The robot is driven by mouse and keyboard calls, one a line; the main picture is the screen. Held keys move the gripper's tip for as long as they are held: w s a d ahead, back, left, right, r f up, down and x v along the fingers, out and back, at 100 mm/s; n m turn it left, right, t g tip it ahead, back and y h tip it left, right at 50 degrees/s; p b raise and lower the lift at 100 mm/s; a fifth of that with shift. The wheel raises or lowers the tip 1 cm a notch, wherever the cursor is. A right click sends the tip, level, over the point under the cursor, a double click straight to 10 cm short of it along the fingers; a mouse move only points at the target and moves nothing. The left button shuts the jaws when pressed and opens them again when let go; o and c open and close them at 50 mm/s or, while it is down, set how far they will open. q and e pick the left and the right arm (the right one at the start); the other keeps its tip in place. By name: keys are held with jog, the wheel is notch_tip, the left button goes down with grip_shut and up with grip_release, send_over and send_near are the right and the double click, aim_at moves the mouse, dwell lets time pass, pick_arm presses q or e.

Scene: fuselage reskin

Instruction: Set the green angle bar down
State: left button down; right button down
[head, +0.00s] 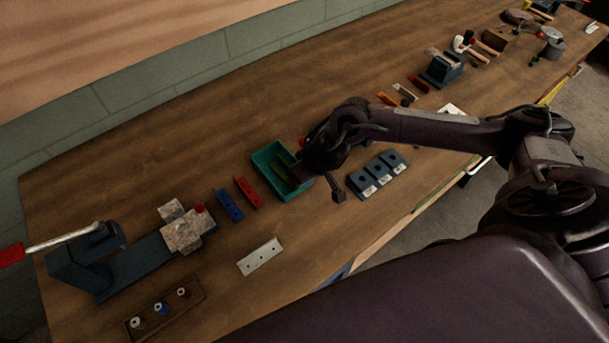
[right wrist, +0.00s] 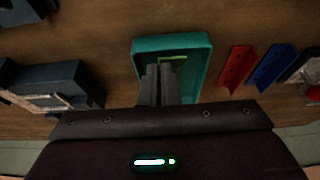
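The green angle bar (head: 281,169) shows over or in the teal tray (head: 262,160) in the head view, partly hidden by my right gripper. In the right wrist view the bar (right wrist: 173,57) shows at the fingertips, inside the outline of the tray (right wrist: 200,50). My right gripper (right wrist: 162,68) has its two fingers close together, shut on the bar. Whether the bar touches the tray floor cannot be told. My left gripper is not in view.
A red angle bar (head: 249,193) and a blue one (head: 229,204) lie left of the tray. Dark blocks (head: 362,183) stand to its right. A pale drilled plate (head: 260,256) lies nearer the front. The wooden bench behind the tray is clear.

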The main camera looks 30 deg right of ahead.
jog(key=shift+f, duration=0.2)
jog(key=c, duration=2.1)
grip_release()
jog(key=shift+f, duration=0.15)
jog(key=o, duration=0.4)
jog(key=p+v, duration=0.1)
jog(key=v, duration=1.1)
jog(key=shift+s, duration=0.1)
